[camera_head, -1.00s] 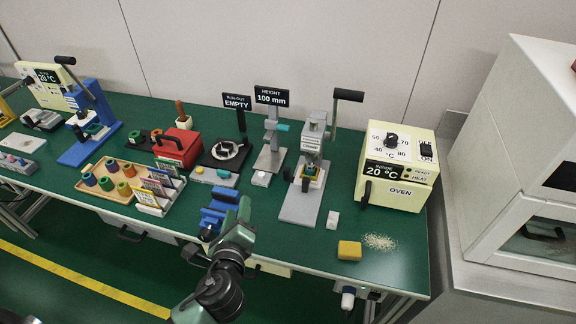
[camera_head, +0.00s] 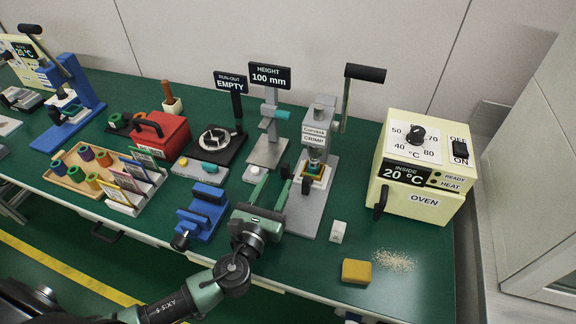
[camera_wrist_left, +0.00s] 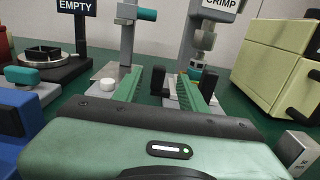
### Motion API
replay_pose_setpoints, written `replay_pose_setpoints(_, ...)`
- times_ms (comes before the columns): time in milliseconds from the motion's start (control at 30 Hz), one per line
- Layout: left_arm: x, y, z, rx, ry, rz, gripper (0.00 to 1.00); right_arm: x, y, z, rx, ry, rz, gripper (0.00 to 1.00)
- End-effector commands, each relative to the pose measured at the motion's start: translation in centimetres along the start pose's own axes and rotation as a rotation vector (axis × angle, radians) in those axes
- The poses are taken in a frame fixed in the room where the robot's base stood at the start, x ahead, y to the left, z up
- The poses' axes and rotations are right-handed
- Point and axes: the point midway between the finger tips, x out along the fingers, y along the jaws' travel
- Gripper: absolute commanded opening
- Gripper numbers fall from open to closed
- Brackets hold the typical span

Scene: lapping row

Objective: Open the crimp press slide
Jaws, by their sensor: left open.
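The crimp press (camera_head: 316,135) is a grey stand labelled CRIMP on a grey base plate, with a raised black-gripped lever at its upper right. Low on its front are a blue and yellow-orange nest (camera_head: 316,171) and small dark handle-like parts; which of them belongs to the slide is hard to tell. My left gripper (camera_head: 270,190) is open, just left of and in front of the press base. In the left wrist view, its two green fingers (camera_wrist_left: 158,88) point at the press, with a dark part showing between and beyond their tips. I see no contact. My right gripper is out of view.
A blue fixture (camera_head: 205,212) stands left of my gripper, and the height gauge (camera_head: 268,145) behind it. A small white block (camera_head: 338,231), a yellow sponge (camera_head: 356,271) and crumbs (camera_head: 394,261) lie front right. The oven (camera_head: 415,175) stands right of the press.

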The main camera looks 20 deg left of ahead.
Motion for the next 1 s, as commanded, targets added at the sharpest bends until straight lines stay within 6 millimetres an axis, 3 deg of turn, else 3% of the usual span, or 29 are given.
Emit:
replay_pose_setpoints(500, 6.8, 0.0, -0.2, -0.002, -0.002, 0.001, 0.42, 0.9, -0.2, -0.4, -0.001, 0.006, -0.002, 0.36)
replay_pose_setpoints(900, 7.8, 0.0, -0.2, -0.002, 0.0, 0.0, 0.42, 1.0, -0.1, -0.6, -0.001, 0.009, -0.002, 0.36)
replay_pose_setpoints(1000, 7.7, 0.0, -0.2, -0.002, 0.0, 0.0, 0.17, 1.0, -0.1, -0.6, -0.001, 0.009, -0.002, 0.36)
